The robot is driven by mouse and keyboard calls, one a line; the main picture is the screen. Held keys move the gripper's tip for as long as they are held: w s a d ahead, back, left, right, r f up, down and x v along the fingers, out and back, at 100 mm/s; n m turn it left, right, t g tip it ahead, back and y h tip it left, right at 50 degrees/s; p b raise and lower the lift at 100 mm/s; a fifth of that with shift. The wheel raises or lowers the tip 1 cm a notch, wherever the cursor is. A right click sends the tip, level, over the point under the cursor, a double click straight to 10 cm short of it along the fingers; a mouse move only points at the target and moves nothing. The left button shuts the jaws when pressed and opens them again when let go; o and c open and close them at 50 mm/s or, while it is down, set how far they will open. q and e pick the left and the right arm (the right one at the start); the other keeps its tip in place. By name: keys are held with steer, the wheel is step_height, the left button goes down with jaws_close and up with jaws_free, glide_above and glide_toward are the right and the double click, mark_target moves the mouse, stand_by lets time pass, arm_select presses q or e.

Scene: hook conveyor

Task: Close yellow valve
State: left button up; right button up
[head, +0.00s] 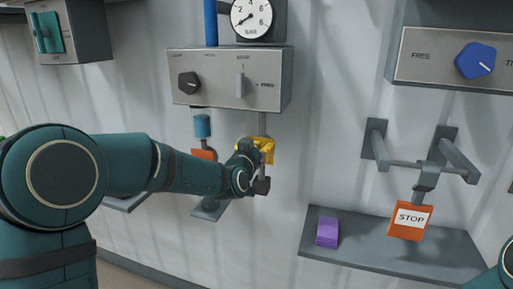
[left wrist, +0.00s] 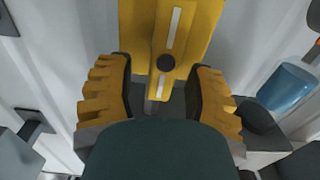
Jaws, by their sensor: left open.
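In the left wrist view, the yellow valve (left wrist: 188,30) is a flat yellow handle with a white stripe and a dark round pivot. It points up in that picture, and its lower end lies between my fingers. My left gripper (left wrist: 160,100) is open, with one ridged yellow finger on each side of the handle's lower end and gaps visible. In the head view, yellow shows at my left gripper (head: 262,165), below the grey panel; there I cannot clearly separate valve from fingers. My right gripper is out of view; only a bit of my right arm shows at the lower right.
A grey panel (head: 218,92) with a black knob and lever sits just above my left gripper, with a gauge (head: 251,18) over it. A blue cylinder (head: 202,126) is close to the left. A shelf (head: 375,250) with a purple block (head: 327,232) and a hanging STOP tag (head: 409,221) are right.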

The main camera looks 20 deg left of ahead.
arm_select(q)
steer(key=shift+s, duration=0.1)
jaws_close()
steer(key=shift+d+r+m, duration=0.1)
steer(key=shift+m, duration=0.2)
steer(key=m, duration=0.3)
steer(key=shift+d+m+b, duration=0.3)
steer(key=shift+d+b, duration=0.05)
steer(key=shift+d, duration=0.05)
steer(key=shift+d+f+m+p, duration=0.15)
steer(key=shift+d+f+m, duration=0.2)
steer(key=shift+m, duration=1.95)
steer(key=shift+d+f+m+p, duration=0.2)
steer(key=shift+f+m, duration=0.3)
steer(key=shift+m, duration=1.8)
steer(key=shift+d+f+m+p, duration=0.1)
steer(key=shift+d+f+m, duration=0.25)
steer(key=shift+m, duration=1.95)
steer(key=shift+a, duration=0.1)
